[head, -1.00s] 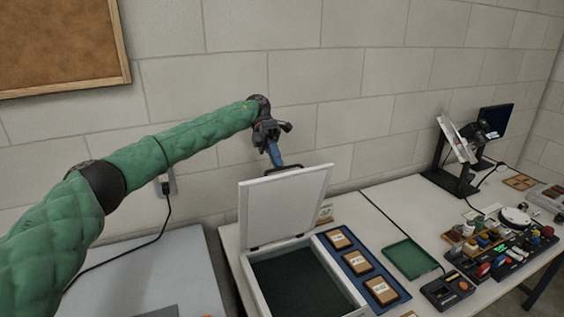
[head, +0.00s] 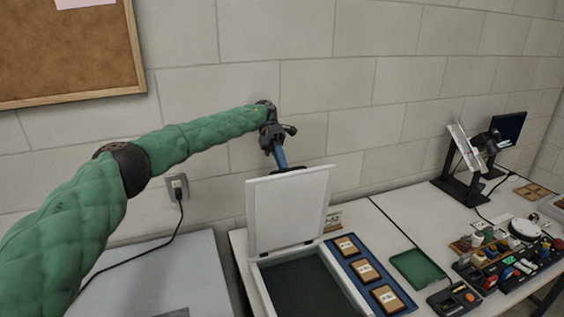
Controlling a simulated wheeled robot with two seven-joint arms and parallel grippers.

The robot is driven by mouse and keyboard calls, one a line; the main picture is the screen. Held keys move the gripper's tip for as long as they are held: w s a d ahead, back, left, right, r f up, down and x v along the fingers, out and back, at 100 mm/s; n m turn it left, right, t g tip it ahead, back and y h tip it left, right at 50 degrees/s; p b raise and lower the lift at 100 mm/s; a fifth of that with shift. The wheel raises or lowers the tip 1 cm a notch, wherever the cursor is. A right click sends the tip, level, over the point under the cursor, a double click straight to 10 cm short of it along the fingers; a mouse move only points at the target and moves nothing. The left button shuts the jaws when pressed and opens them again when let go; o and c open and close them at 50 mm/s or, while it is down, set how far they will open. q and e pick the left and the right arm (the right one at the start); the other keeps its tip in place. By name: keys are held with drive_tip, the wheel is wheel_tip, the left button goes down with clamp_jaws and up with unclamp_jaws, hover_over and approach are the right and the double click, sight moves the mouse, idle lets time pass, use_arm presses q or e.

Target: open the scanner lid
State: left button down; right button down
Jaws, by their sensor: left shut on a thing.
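The white scanner lid (head: 288,212) stands raised, nearly upright, at the back of the scanner (head: 262,287) on the white table. The scanner's dark bed (head: 300,285) lies uncovered in front of it. My left gripper (head: 281,164) is at the lid's top edge, shut on the dark lid handle (head: 289,170), which is partly hidden behind the edge. My right gripper is not in view.
A blue tray (head: 398,306) with several framed pieces lies right of the scanner, then a green tray (head: 416,267). Small tools and a stand (head: 462,190) are farther right. A grey surface (head: 165,278) is at left; the wall is close behind.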

use_arm(q)
drive_tip(key=shift+a+f, duration=0.2)
drive_tip(key=shift+f, duration=0.9)
drive_tip(key=c, duration=1.6)
unclamp_jaws()
drive_tip(key=shift+o, duration=1)
drive_tip(key=shift+w+f, duration=0.2)
drive_tip(key=shift+w, duration=0.05)
drive_tip(key=shift+s+r, duration=0.2)
drive_tip(key=shift+c, duration=0.6)
drive_tip(key=shift+w, duration=0.15)
drive_tip(key=shift+r, duration=0.1)
